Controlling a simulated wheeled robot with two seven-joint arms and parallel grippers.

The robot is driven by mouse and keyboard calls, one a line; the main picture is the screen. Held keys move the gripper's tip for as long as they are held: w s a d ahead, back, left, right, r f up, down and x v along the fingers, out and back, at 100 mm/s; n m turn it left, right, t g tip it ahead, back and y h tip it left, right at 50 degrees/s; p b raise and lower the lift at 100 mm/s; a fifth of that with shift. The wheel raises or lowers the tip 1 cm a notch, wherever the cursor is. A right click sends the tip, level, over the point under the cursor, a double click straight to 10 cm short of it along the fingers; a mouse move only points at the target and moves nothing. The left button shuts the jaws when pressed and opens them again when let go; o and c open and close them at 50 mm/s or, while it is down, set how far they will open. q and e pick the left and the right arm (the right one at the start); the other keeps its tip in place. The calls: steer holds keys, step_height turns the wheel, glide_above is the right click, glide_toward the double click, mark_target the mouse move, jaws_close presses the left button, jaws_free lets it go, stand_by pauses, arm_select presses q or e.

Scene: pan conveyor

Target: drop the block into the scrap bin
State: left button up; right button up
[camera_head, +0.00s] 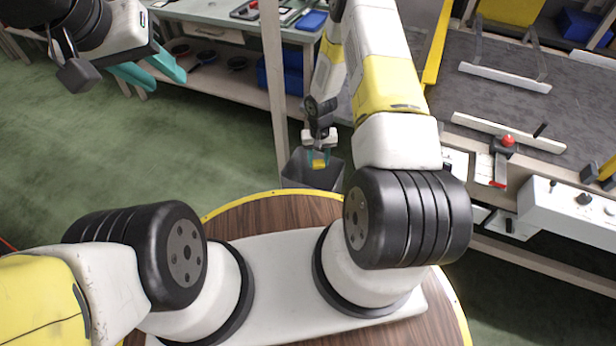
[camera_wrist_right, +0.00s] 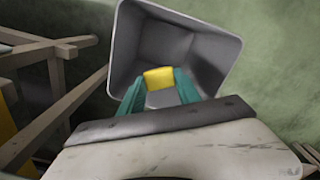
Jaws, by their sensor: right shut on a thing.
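The yellow block (camera_head: 319,163) is between the teal fingers of my right gripper (camera_head: 318,158), which is shut on it. In the right wrist view the block (camera_wrist_right: 159,78) shows at the fingertips of my right gripper (camera_wrist_right: 160,92). The grey scrap bin (camera_head: 296,174) stands on the floor below that gripper; its open mouth, with a pale rim (camera_wrist_right: 190,18), lies behind the block in the wrist view. I cannot tell whether the block is above the rim or just inside it. My left gripper (camera_head: 148,76) is open and empty at the upper left, far from the bin.
A workbench (camera_head: 200,12) with a lower shelf holding pans (camera_head: 203,58) and a blue crate (camera_head: 291,75) stands behind the bin. The conveyor (camera_head: 490,98) is at the right, with a control box (camera_head: 565,205) on its near edge. Green floor is clear at the left.

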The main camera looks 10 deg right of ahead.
steer(key=shift+f, duration=0.45)
steer(key=o, duration=1.4)
step_height(320, 180, up, 8)
steer(key=shift+f, duration=0.1)
